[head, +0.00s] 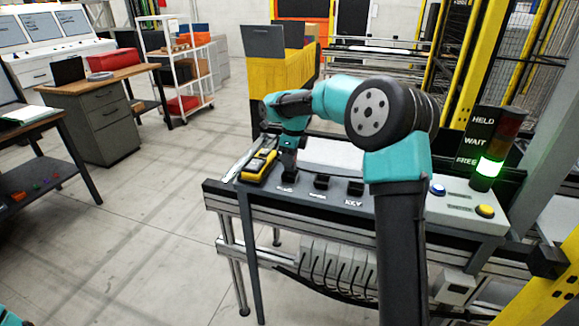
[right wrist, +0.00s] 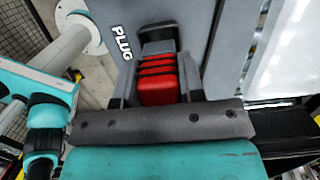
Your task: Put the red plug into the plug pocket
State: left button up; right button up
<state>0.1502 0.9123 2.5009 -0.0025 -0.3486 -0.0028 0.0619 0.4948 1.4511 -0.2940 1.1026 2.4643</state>
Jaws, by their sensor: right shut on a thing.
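My right gripper (right wrist: 158,88) is shut on the red plug (right wrist: 158,80), a ribbed red block between its two grey fingers in the right wrist view. Just beyond the plug's far end is the dark plug pocket (right wrist: 158,34), beside the white PLUG lettering. Whether the plug's end is inside the pocket or just short of it cannot be told. In the head view my right gripper (head: 289,160) points down at the leftmost fixture on the grey panel, and the plug is hidden there. My left gripper is out of view.
Two more dark pockets, a middle one (head: 321,181) and one marked KEY (head: 355,187), stand right of the gripper. A yellow and black device (head: 259,165) lies close on the left. A signal tower (head: 488,165) glows green at FREE, near blue and yellow buttons.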

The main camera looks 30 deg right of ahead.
jog(key=shift+f, duration=1.75)
jog(key=shift+f, duration=0.1)
jog(key=o, duration=0.9)
jog(key=shift+o, duration=0.2)
jog(key=r, duration=0.8)
jog(key=s+d+r, duration=0.1)
jog(key=r, duration=0.3)
jog(key=shift+r, duration=0.1)
jog(key=f, duration=0.8)
jog(key=w+a+f, duration=0.1)
jog(key=f, duration=0.3)
jog(key=shift+f, duration=0.15)
